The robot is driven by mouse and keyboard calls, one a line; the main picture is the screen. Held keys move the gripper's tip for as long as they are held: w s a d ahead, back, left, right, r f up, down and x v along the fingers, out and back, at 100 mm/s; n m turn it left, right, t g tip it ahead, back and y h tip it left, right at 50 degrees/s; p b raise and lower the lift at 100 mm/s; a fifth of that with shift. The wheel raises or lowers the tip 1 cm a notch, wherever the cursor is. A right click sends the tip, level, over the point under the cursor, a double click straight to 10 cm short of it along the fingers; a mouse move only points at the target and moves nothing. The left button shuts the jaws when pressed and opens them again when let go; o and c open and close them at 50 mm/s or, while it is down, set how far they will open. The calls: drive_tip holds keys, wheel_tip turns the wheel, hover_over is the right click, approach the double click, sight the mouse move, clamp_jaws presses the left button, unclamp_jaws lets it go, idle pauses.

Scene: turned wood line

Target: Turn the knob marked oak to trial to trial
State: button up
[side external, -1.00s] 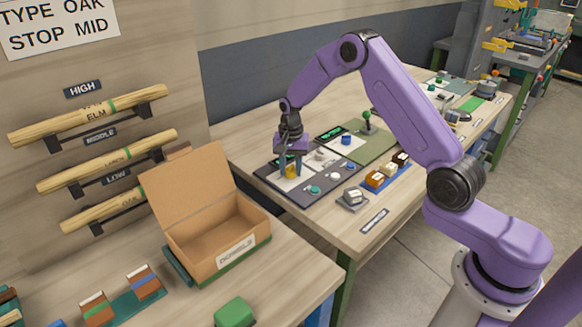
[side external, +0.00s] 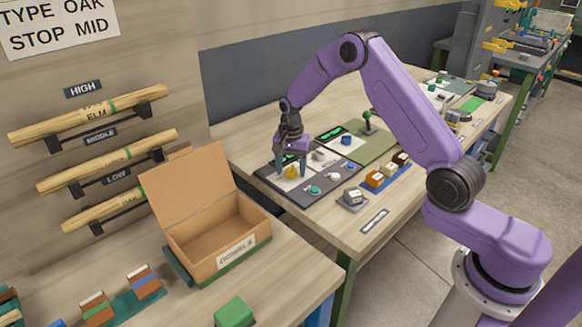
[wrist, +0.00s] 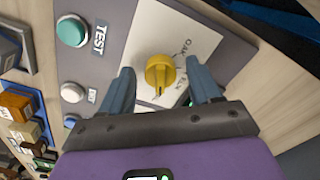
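The yellow knob (wrist: 160,72) stands on a pale plate (wrist: 152,30) on the dark control panel. OAK and a partly hidden word, apparently ELM, are printed to its right in the wrist view; I cannot read a trial mark. The knob's narrow end, with a dark mark, points toward the bottom of that view. My gripper (wrist: 161,88) is open, one finger on each side of the knob with visible gaps. In the side external view my gripper (side external: 291,168) is low over the panel, with the knob (side external: 291,173) between its fingers.
A teal button (wrist: 72,30) marked TEST and a white button (wrist: 72,92) are left of the knob in the wrist view. A green joystick (side external: 367,118) stands behind the panel. A cardboard box (side external: 215,235) is on the nearer bench.

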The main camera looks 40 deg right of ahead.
sight(291, 168)
drive_tip(key=shift+r, duration=0.1)
wheel_tip(291, 168, up, 17)
drive_tip(key=shift+r, duration=0.15)
idle(0.4)
drive_tip(key=shift+a, duration=0.1)
drive_tip(key=s+a+r+n, duration=0.2)
drive_tip(key=s+a+n, duration=1)
drive_tip(key=s, duration=0.5)
drive_tip(key=s+d+f+n, duration=0.1)
drive_tip(key=s+n, duration=0.5)
drive_tip(key=s, duration=0.6)
drive_tip(key=s+d+f+n, duration=0.2)
drive_tip(key=s+n, duration=0.3)
drive_tip(key=s, duration=0.6)
drive_tip(key=shift+s+d+n, duration=0.4)
drive_tip(key=shift+d, duration=0.15)
